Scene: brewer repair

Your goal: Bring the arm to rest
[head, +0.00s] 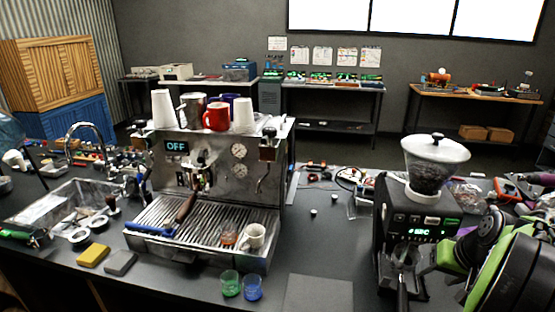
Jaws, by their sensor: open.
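My arm shows at the lower right as large black rounded links with bright green bands. Its end, my gripper (432,258), is small and dark in the picture, beside the lower front of the black coffee grinder (415,222). I see nothing held in it. Its fingers are hard to make out against the dark grinder. The grinder has a clear hopper of dark beans on top and a lit green display.
A steel espresso machine (222,165) reading OFF stands left of centre with cups on top. Cables and tools clutter the right side. The counter between machine and grinder is mostly clear.

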